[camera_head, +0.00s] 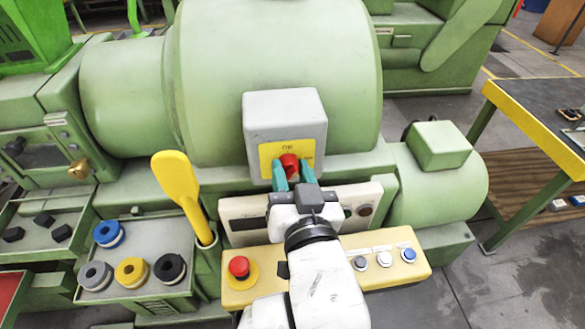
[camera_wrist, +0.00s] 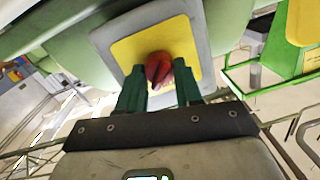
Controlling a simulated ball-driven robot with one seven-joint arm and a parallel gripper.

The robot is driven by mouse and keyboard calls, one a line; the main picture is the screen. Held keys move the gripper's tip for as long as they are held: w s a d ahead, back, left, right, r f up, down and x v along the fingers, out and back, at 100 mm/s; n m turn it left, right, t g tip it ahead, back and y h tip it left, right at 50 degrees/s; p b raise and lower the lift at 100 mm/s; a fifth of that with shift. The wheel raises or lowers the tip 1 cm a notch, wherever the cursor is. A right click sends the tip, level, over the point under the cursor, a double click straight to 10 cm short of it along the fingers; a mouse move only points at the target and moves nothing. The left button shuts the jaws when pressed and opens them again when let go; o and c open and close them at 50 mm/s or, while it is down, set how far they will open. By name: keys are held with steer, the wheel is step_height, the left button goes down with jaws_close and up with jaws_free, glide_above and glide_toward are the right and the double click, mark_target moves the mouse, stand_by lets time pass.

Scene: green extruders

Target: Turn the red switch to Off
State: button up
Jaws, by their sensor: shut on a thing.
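The red switch (camera_head: 289,164) is a small red knob on a yellow plate (camera_head: 268,152), set on a grey box on the green machine. In the wrist view the red switch (camera_wrist: 159,69) sits in the middle of the yellow plate (camera_wrist: 190,38). My gripper (camera_head: 292,172) reaches up to the switch from below, with a green finger on each side of it. In the wrist view my gripper (camera_wrist: 160,80) has its fingertips at the knob's lower sides, shut on it. Lettering shows above the knob in the head view, too small to read surely.
A yellow control panel (camera_head: 400,284) below holds a red push button (camera_head: 239,267) and several small buttons. A yellow paddle-shaped handle (camera_head: 179,190) stands to the left. A tray with coloured spools (camera_head: 131,271) is at lower left. A workbench (camera_head: 535,110) stands at right.

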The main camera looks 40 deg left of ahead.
steer(key=n+p, duration=0.1)
steer(key=n, duration=0.3)
steer(key=shift+h, duration=0.3)
steer(key=n, duration=0.3)
steer(key=shift+s+a+n+t, duration=0.1)
steer(key=shift+n+t, duration=0.2)
steer(key=shift+n, duration=0.1)
steer(key=o, duration=1)
steer(key=shift+o, duration=0.2)
steer(key=shift+s, duration=0.1)
steer(key=b+v, duration=0.1)
steer(key=v, duration=0.9)
steer(key=shift+s+d, duration=0.25)
steer(key=shift+r, duration=0.1)
